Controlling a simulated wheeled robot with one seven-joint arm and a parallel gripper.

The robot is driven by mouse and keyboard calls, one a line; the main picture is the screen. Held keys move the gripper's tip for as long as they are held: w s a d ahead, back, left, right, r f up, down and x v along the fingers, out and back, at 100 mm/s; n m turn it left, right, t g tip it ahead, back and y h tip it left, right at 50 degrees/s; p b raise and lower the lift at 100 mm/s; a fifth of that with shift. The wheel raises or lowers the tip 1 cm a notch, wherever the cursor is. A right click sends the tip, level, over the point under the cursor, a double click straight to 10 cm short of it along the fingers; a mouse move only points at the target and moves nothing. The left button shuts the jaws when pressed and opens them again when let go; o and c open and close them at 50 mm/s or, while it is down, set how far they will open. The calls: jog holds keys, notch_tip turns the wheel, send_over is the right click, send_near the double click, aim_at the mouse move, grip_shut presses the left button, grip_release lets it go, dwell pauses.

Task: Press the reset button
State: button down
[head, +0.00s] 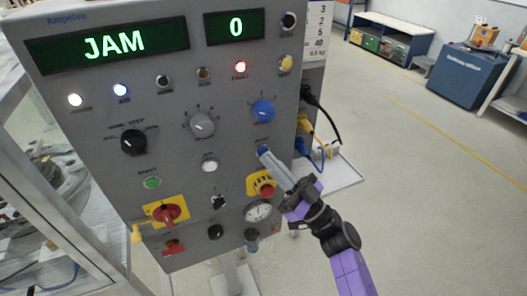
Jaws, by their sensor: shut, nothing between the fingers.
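A grey control panel (180,130) fills the left half of the head view. The blue button (262,149) sits on its right side, below a blue rotary knob (263,110); its label is too small to read surely, but it appears to be the reset button. My gripper (266,156) is shut and empty. It reaches in from the lower right, with its fingertips at the blue button and partly covering it. I cannot tell whether the tips touch or press it. The display (112,42) reads JAM, and the red fault lamp (240,67) is lit.
A yellow-collared red button (265,189) and a gauge (258,212) lie just below my gripper. A white button (210,166) is to its left. Cables (322,118) hang from the panel's right side. The floor (420,190) to the right is open.

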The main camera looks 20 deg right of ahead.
jog(key=shift+w, duration=0.45)
dwell(0.5)
jog(key=shift+s, duration=0.1)
jog(key=shift+s+p, duration=0.35)
jog(key=shift+s, duration=0.4)
jog(key=s+p, duration=0.2)
jog(key=s, duration=0.3)
dwell(0.5)
dwell(0.6)
